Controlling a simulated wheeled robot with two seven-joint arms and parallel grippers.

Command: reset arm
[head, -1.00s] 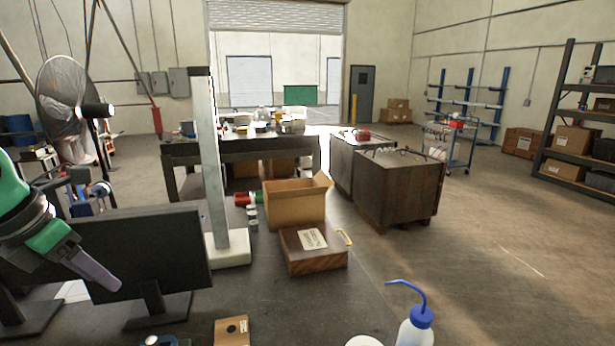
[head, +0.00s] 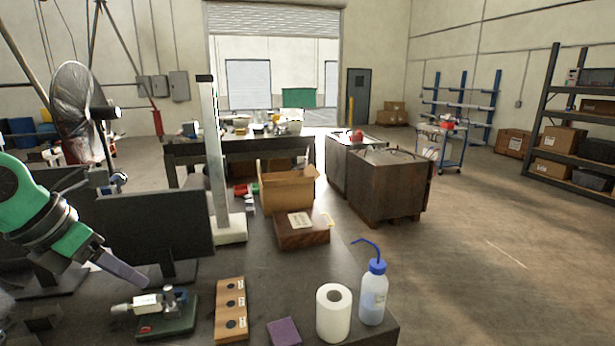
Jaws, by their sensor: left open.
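My left arm, green and dark grey, comes in from the left edge in the head view. Its gripper (head: 125,272) points down to the right, open, with one grey-purple finger showing clearly and nothing visible in it. In the picture the fingertip is just above a small device on a green base (head: 168,314); I cannot tell the gap between them. A wooden block with several dark holes (head: 231,308) lies to the right of that device. My right gripper is not in view.
On the dark table (head: 275,275) are a paper roll (head: 333,312), a wash bottle (head: 373,295), a purple block (head: 284,332), a wooden box (head: 302,232), an open carton (head: 288,187) and a pale post (head: 217,160). Black monitors (head: 150,220) stand behind my left gripper. Floor at right is clear.

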